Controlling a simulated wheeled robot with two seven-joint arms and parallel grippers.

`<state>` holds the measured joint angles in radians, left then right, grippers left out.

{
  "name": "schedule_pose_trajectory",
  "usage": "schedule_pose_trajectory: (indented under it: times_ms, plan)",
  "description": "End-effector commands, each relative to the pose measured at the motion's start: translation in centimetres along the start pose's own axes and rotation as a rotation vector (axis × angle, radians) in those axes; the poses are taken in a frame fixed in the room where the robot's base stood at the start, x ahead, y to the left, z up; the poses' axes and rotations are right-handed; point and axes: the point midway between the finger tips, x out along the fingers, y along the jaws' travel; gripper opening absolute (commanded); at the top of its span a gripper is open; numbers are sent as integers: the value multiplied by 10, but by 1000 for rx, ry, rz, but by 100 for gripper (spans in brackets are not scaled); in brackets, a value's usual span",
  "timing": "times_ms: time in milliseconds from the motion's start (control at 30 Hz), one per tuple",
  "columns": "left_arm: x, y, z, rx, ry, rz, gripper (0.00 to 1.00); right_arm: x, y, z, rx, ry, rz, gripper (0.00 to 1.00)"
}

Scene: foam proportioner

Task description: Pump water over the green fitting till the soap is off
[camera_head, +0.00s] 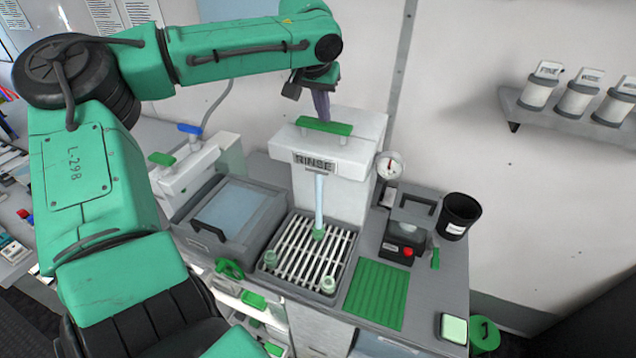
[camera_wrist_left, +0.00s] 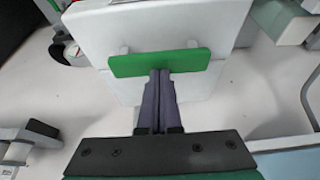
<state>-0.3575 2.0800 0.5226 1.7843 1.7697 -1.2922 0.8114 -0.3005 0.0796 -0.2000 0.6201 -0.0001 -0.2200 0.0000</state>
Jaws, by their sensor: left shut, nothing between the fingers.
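The white RINSE dispenser (camera_head: 338,165) stands behind a slatted drain tray (camera_head: 291,252) and has a green press bar (camera_head: 324,126) on top. My left gripper (camera_head: 325,117) is shut and empty, pointing down with its tips at the bar. In the left wrist view the closed fingertips (camera_wrist_left: 159,74) meet the near edge of the green bar (camera_wrist_left: 160,62) around its middle; I cannot tell how hard they press. A pale blue stream of water (camera_head: 319,200) runs from the spout down onto a green fitting (camera_head: 318,234) on the slats. Soap on it is too small to make out.
A lidded grey basin (camera_head: 228,215) is to the left. A ribbed green mat (camera_head: 377,293), a device with a red button (camera_head: 405,240) and a black cup (camera_head: 459,215) are to the right. A gauge (camera_head: 389,166) is beside the dispenser.

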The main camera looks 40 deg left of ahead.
Motion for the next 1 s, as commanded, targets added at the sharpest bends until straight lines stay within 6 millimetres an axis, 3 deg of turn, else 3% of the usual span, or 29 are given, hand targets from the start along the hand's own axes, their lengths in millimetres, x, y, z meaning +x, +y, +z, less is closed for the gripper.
schedule_pose_trajectory:
  times_ms: [533, 767, 1000]
  plan:
    - [21, 0, 11, -2, -11, 1, 0, 7, 0, 0, 0, 0, 0, 50]
    - [19, 0, 10, -1, -12, 1, 0, 5, 0, 0, 0, 0, 0, 50]
    - [3, 0, 4, -1, -13, 0, 0, -14, 1, -2, 0, 0, 0, 50]
